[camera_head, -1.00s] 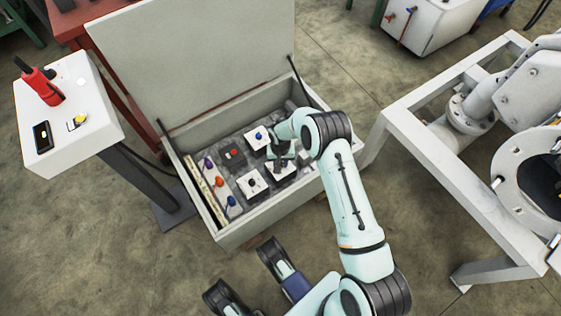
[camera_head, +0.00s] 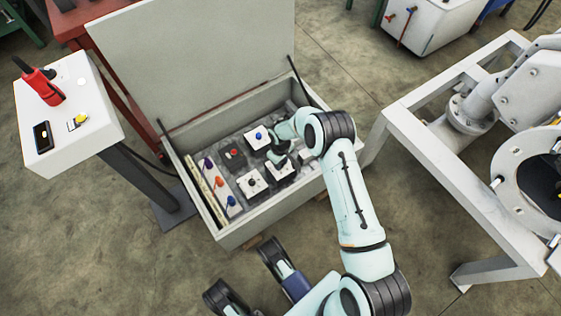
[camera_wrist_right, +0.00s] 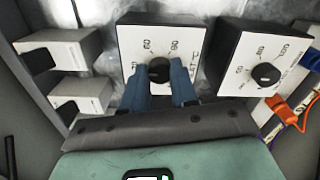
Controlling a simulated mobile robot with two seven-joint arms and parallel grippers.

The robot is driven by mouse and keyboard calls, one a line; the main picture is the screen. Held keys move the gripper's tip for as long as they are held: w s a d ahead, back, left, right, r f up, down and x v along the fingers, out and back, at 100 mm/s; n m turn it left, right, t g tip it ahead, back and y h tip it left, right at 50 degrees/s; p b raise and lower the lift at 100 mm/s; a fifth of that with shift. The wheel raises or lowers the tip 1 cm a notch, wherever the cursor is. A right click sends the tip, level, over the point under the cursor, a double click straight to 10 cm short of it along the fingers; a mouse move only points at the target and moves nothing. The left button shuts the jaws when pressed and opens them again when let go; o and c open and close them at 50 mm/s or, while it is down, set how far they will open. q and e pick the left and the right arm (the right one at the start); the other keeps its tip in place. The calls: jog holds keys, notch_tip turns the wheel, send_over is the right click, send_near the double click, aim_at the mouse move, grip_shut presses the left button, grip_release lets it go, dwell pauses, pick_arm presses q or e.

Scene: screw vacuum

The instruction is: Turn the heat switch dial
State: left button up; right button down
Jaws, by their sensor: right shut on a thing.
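The heat switch dial (camera_wrist_right: 160,66) is a black knob on a white panel printed with numbers in the right wrist view. My right gripper (camera_wrist_right: 160,78) has its blue fingers on either side of the knob, shut on it. In the head view my right gripper (camera_head: 277,158) reaches down into the open grey box and partly covers this dial's panel (camera_head: 284,174). A second black dial (camera_wrist_right: 265,75) on a similar white panel sits to the right in the wrist view.
The box's front wall (camera_head: 265,222) and raised lid (camera_head: 195,55) surround the panels. Coloured switches (camera_head: 218,182) line its left side.

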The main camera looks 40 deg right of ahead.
jog(key=shift+n, duration=0.3)
jog(key=c, duration=0.9)
grip_release()
pick_arm(q)
jog(key=w+d+r+t+p, duration=0.1)
jog(key=w+r+t+p, duration=0.1)
jog(key=w+r+p, duration=0.2)
jog(key=w+r, duration=0.1)
jog(key=w, duration=0.2)
jog(key=shift+w+m+t, duration=0.25)
jog(key=shift+m+t, duration=0.05)
jog(key=shift+t, duration=0.1)
pick_arm(e)
notch_tip(320, 180, up, 13)
jog(key=shift+r, duration=0.2)
pick_arm(q)
jog(key=shift+f, duration=0.1)
